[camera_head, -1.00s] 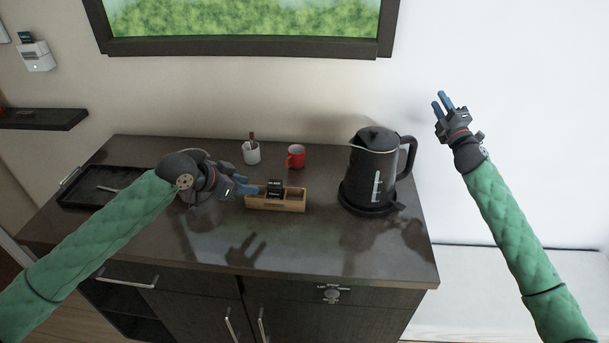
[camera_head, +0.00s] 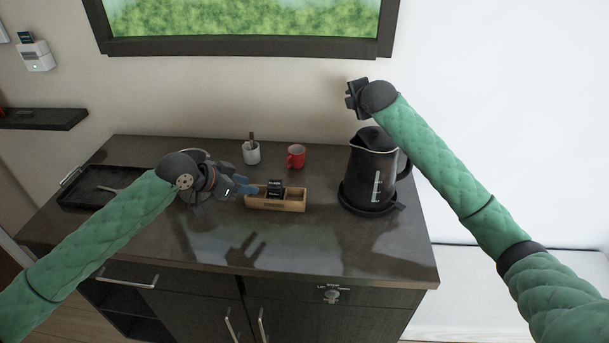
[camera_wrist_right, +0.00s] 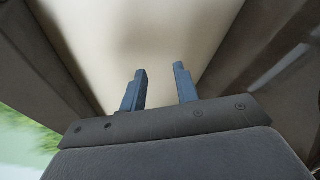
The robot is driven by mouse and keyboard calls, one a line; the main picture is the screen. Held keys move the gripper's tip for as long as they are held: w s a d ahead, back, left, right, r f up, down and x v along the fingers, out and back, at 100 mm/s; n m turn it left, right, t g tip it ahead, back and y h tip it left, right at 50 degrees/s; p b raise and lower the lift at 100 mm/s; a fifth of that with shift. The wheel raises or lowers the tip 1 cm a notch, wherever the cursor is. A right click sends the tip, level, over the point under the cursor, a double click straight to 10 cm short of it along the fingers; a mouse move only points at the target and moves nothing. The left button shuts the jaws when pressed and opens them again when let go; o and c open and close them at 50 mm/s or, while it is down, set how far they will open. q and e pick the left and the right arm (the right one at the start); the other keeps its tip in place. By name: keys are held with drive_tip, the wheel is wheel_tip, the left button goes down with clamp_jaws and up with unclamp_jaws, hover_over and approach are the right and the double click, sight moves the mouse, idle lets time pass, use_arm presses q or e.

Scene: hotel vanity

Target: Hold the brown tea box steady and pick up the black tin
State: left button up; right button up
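The brown tea box (camera_head: 280,206) is a long wooden holder on the dark counter. The black tin (camera_head: 275,187) stands upright in it, left of the middle, with its upper part above the rim; an open compartment lies to its right. My left gripper (camera_head: 244,184) is at the box's left end, its blue fingers apart; I cannot tell whether they touch the wood. My right gripper (camera_head: 356,98) is high behind the kettle, its fingers mostly hidden in the head view. In the right wrist view, the right gripper (camera_wrist_right: 160,70) is open and empty.
A black kettle (camera_head: 368,178) stands right of the box, below my right forearm. A red mug (camera_head: 296,157) and a white cup (camera_head: 252,153) stand behind the box. A black tray (camera_head: 88,202) lies at the left. The front counter (camera_head: 330,245) is clear.

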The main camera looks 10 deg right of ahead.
drive_tip(key=s+a+f+n+g, duration=0.2)
drive_tip(key=s+a+n+g, duration=0.1)
drive_tip(key=a, duration=0.2)
drive_tip(key=s+a+f+n+g, duration=0.2)
drive_tip(key=a+g, duration=0.1)
drive_tip(key=a, duration=0.3)
drive_tip(key=n+g, duration=0.7)
hover_over(305, 193)
wheel_tip(305, 193, down, 8)
drive_tip(key=shift+f, duration=0.15)
drive_tip(key=shift+s+a+f, duration=0.15)
drive_tip(key=shift+s+f, duration=0.2)
drive_tip(key=shift+f, duration=3.75)
clamp_jaws()
